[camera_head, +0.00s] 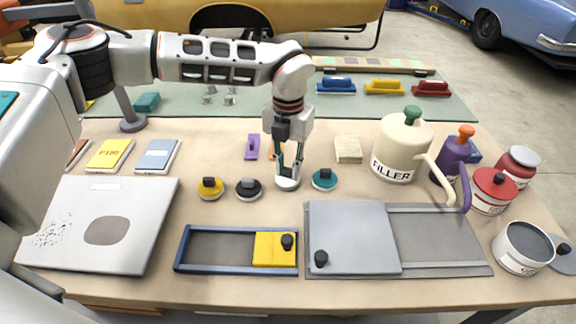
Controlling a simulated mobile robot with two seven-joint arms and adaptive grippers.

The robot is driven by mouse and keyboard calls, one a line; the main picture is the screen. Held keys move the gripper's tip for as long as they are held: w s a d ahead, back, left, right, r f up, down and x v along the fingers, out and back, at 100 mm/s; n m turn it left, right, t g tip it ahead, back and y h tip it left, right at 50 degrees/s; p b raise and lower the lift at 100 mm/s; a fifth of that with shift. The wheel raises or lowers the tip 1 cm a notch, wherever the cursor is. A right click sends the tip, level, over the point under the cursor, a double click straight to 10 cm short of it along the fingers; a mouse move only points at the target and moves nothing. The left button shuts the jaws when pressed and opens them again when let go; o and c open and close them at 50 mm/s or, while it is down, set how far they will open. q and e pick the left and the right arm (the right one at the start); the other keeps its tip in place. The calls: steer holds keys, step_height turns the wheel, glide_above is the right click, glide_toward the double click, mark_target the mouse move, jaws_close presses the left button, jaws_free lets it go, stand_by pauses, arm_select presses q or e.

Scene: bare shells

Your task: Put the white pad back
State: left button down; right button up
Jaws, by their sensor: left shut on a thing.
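My left gripper (288,170) points down at the middle of the table. It is shut on the white pad (287,184), a small round pad. The white pad sits in line with a row of round pads, between the black pad (248,188) and the teal pad (324,179). The yellow pad (210,187) is at the left end of the row. I cannot tell whether the white pad touches the table. The gripper hides its top. My right gripper is not in view.
In front are a blue-rimmed tray (215,268) with a yellow block and a grey sliding panel (352,237). The cream filler can (401,150) and purple bottle (449,163) stand to the right. An orange item and purple item (252,146) lie close behind the gripper.

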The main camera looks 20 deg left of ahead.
mark_target(288, 167)
arm_select(q)
steer(key=c, duration=1.8)
jaws_free()
steer(key=shift+f, duration=0.1)
step_height(288, 167, up, 12)
steer(key=shift+w+r, duration=0.15)
